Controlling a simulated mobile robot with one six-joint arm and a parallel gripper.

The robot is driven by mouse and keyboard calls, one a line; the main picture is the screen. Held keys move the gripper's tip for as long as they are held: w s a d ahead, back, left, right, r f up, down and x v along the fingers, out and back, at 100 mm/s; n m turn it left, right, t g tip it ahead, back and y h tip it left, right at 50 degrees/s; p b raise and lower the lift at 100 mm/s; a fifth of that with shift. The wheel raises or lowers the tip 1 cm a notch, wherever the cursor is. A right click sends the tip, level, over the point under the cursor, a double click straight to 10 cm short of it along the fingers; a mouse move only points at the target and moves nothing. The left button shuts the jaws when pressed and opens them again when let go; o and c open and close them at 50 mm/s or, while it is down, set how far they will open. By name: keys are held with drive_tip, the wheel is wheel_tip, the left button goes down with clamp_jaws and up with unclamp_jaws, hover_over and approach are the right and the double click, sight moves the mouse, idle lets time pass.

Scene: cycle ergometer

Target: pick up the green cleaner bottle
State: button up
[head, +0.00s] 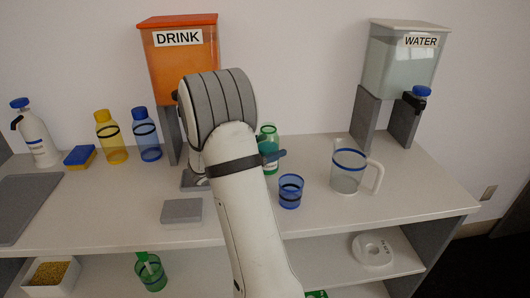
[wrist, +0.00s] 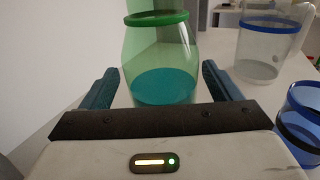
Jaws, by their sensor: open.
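The green bottle (head: 268,141) stands upright on the counter, partly hidden behind my arm in the head view. It is see-through. In the wrist view the green bottle (wrist: 160,50) fills the upper middle, with a darker green ring and teal liquid low inside; its top is cut off. My gripper (wrist: 160,86) is open, one finger on each side of the bottle's lower part in the picture. I cannot tell whether either finger touches it. In the head view my arm hides most of the gripper.
A blue cup (head: 290,191) stands close right of the bottle, with a clear pitcher (head: 347,178) beyond it. The orange drink dispenser (head: 180,62) is behind my arm. A grey block (head: 181,211) lies at left. A green cup (head: 152,273) is on the lower shelf.

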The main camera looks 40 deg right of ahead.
sight(268, 128)
drive_tip(key=c, duration=1.2)
drive_tip(key=shift+o, duration=0.2)
wheel_tip(268, 128, up, 10)
drive_tip(key=shift+r, duration=0.1)
drive_tip(key=o, duration=0.5)
drive_tip(key=shift+c, duration=0.2)
drive_tip(key=c, duration=0.5)
